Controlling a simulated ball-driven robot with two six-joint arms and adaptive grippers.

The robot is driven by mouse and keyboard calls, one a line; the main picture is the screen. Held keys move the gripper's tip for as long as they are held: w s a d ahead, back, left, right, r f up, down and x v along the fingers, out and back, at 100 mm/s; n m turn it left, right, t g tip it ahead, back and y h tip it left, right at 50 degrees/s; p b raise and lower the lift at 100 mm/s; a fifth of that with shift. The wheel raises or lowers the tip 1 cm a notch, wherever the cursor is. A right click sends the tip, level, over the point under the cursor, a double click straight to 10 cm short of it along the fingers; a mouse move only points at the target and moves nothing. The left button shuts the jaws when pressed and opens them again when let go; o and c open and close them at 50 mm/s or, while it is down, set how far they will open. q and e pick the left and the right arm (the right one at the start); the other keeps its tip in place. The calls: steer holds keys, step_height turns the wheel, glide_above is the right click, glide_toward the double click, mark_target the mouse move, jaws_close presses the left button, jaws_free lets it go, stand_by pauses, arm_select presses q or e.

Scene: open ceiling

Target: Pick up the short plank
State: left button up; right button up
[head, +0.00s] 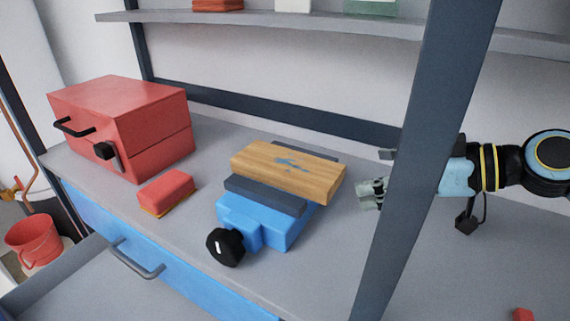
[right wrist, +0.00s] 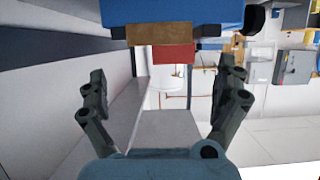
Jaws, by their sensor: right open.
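The short plank (head: 290,171) is light wood with a blue-grey mark on top. My left gripper is not in view.
The dark upright post (head: 425,130) stands in front of my right wrist. A red toolbox (head: 125,125) and a small red-and-yellow block (head: 166,190) are left of the vise. A shelf (head: 300,24) runs above.

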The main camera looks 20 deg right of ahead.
mark_target(331, 176)
steer(key=p+x, duration=0.1)
steer(key=x, duration=0.6)
steer(key=shift+w+a+f, duration=0.2)
steer(key=shift+w+f, duration=0.1)
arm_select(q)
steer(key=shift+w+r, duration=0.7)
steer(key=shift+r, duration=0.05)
arm_select(e)
steer(key=c, duration=1.2)
